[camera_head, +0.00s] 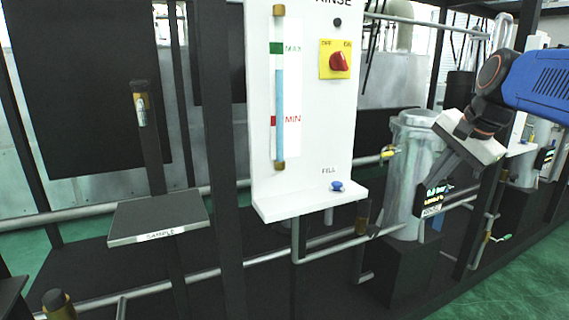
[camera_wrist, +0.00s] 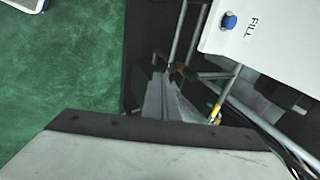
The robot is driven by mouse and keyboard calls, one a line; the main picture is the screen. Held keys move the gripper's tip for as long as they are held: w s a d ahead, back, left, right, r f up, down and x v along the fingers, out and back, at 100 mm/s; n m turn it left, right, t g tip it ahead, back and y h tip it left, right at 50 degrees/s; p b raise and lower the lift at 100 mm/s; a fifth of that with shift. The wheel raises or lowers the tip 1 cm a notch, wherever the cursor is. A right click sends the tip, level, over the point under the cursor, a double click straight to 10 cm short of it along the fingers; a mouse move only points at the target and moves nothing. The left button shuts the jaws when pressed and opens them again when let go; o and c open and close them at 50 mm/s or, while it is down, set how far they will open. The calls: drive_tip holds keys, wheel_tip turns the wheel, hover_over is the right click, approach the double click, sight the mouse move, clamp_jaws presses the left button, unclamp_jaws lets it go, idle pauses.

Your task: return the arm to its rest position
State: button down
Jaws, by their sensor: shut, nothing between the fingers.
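My arm reaches in from the right edge in the head view, with a blue link and a dark wrist. My gripper (camera_head: 378,231) hangs from it, angled down and left, in front of a silver cylindrical vessel (camera_head: 413,135). Its fingers look together and hold nothing. In the wrist view, the grey fingers of my gripper (camera_wrist: 158,78) show beyond the broad pale gripper body, below and left of the white panel's ledge. The exact contact between the fingertips is too small to tell.
A white rinse panel (camera_head: 305,95) has a level gauge (camera_head: 279,95), a red knob (camera_head: 340,62) and a blue fill button (camera_head: 337,186). A sample shelf (camera_head: 158,216) stands left. Pipes (camera_head: 330,238) run below. Green floor (camera_wrist: 65,75) is open at left in the wrist view.

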drive_tip(key=s+a+f+n, duration=0.2)
drive_tip(key=s+f+n, duration=0.4)
drive_tip(key=s+f, duration=0.4)
drive_tip(key=s+a+f+n+h, duration=0.1)
drive_tip(key=s+a+f+n, duration=0.2)
drive_tip(key=s+f+n, duration=0.3)
drive_tip(key=s+f, duration=0.4)
drive_tip(key=f, duration=0.3)
drive_tip(key=shift+s+n+g+h, duration=0.3)
drive_tip(key=shift+r, duration=0.1)
